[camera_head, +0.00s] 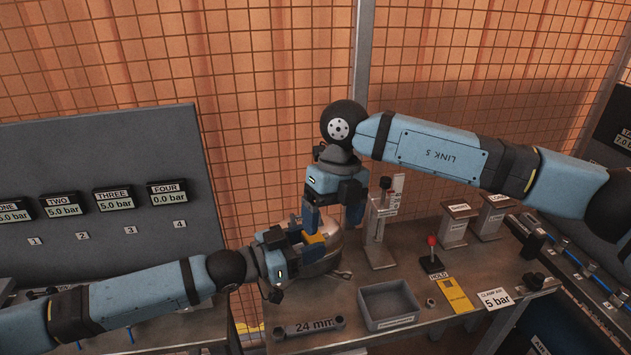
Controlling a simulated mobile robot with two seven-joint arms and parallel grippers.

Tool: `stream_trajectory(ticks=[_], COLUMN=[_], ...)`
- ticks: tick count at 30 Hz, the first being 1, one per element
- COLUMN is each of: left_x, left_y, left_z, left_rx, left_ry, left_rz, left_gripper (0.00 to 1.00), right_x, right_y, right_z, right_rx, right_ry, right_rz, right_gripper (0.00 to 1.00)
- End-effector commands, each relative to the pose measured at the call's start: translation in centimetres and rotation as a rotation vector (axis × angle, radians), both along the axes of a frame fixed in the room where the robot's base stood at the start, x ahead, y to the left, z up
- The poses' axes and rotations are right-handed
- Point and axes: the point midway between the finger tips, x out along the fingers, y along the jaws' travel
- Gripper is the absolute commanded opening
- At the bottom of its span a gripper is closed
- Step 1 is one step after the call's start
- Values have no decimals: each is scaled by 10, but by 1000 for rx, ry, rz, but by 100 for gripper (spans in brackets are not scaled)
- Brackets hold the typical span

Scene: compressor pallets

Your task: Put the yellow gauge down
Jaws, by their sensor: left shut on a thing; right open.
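The yellow gauge (315,238) shows as a small yellow piece at the jaws of my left gripper (303,238). From this view I cannot tell whether the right fingers touch the gauge.
A rounded metal body (322,264) sits behind and below the grippers. A gauge panel (105,160) stands left.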

Motion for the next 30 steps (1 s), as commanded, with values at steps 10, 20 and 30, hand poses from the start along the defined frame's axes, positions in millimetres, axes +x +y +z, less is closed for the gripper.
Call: stream_trajectory(ticks=[10,20,30], left_x=[0,0,0], left_y=[0,0,0], left_z=[0,0,0], left_rx=[0,0,0], left_ry=[0,0,0], left_rz=[0,0,0], left_gripper=[10,10,10], right_x=[23,24,25], right_y=[30,30,28], right_z=[52,5,-51], right_rx=[-110,-111,-109], right_ry=[-196,-197,-197], right_rz=[-29,-30,-30], right_gripper=[83,83,83])
